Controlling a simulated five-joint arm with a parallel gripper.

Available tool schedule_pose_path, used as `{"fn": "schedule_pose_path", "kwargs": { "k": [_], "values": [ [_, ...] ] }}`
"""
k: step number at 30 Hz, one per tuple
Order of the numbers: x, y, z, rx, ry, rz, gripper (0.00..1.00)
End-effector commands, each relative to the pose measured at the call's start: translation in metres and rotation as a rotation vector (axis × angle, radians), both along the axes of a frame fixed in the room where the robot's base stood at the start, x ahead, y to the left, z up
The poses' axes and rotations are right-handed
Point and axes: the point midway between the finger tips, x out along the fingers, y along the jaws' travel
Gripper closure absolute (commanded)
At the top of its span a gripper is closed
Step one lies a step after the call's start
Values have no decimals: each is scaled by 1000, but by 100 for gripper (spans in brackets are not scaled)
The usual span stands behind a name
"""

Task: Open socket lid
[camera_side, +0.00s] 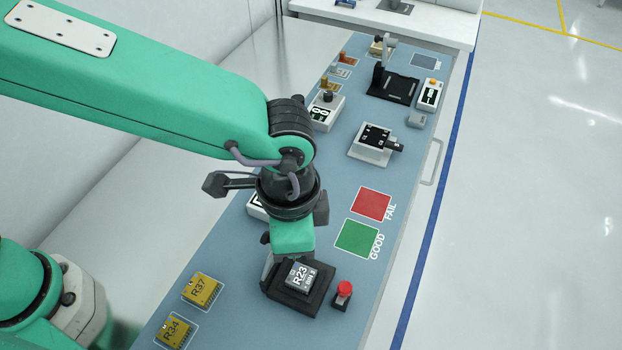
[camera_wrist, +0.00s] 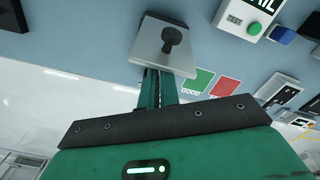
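The dark socket (camera_side: 286,303) stands near the front of the blue bench, with a chip marked R23 (camera_side: 301,275) showing face up in it. A light grey plate (camera_side: 268,266), apparently the socket lid, stands raised at the socket's left side. In the wrist view a grey square plate (camera_wrist: 146,50) with a black knob (camera_wrist: 172,38) sits at the end of my green fingers; it looks like the same lid. My gripper (camera_side: 292,254) points down just above and behind the socket, close to the lid. Its fingertips are partly hidden, so I cannot tell whether they grip.
A red button (camera_side: 344,288) on a small dark box stands right of the socket. Chips R37 (camera_side: 202,290) and R34 (camera_side: 175,331) lie to the left. The green GOOD pad (camera_side: 357,238) and red FAIL pad (camera_side: 371,204) are bare. Several devices stand farther back.

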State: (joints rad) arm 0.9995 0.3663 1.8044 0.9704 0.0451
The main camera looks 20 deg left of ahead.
Motion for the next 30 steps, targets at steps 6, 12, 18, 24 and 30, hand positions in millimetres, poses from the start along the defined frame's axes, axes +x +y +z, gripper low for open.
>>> {"fn": "schedule_pose_path", "kwargs": {
  "k": [6,12,18,24,30],
  "values": [
    [-2,1,10,8,5,-3,100],
    [-2,1,22,3,2,-3,100],
    [-2,0,31,2,1,-3,100],
    [-1,0,32,1,1,-3,100],
    [0,1,33,-1,-1,0,100]
  ]
}}
